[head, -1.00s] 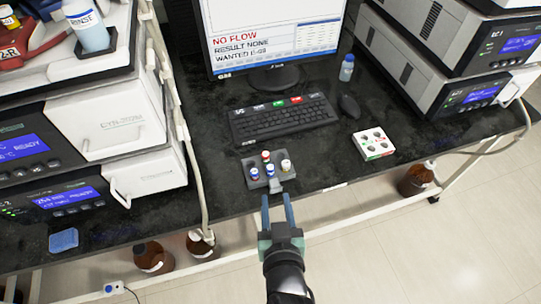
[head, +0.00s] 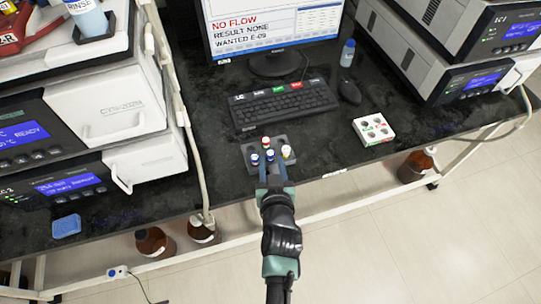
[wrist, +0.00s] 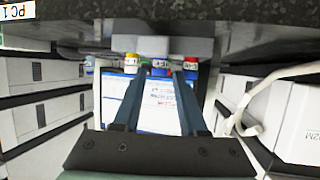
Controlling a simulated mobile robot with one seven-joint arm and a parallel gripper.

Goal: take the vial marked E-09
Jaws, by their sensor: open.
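A small grey rack (head: 251,147) stands near the bench's front edge with several vials. A red-capped vial (head: 266,142) is at the back, two blue-topped vials (head: 254,158) (head: 270,156) are in front, and a pale-capped vial (head: 288,152) is at right. Which one is marked E-09 I cannot read. My gripper (head: 273,170) is open and empty at the rack's front side. In the wrist view, the rack (wrist: 163,47) and vials appear upside down beyond my fingers (wrist: 153,80), which partly hide the middle vials.
The monitor (head: 270,30) reads NO FLOW, RESULT NONE, WANTED E-09. A keyboard (head: 283,104) lies behind the rack. A white holder (head: 373,129) is to the right, with a mouse (head: 349,92) and blue-capped bottle (head: 347,53) behind it. Instruments flank both sides; a cable hangs at left.

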